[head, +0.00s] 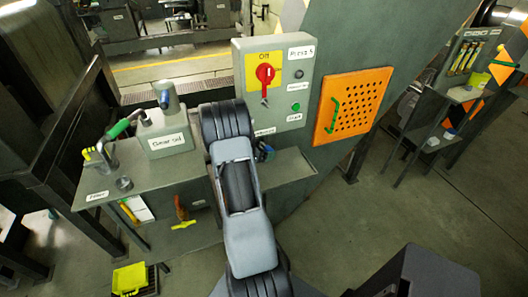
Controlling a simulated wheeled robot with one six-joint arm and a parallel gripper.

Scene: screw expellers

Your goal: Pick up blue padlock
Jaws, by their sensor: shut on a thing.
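A small blue shape (267,151), which looks like the blue padlock, shows just right of my arm, above the grey shelf and below the switch box. Dark parts of my gripper (261,146) show right beside it. My gripper looks shut on the blue padlock. My own arm hides most of the gripper and part of the padlock, so the exact hold is not clear.
A grey switch box (291,88) with a red rotary switch (265,76) stands behind. An orange perforated panel (353,104) is to its right. A yellow bin (129,278) is on the floor.

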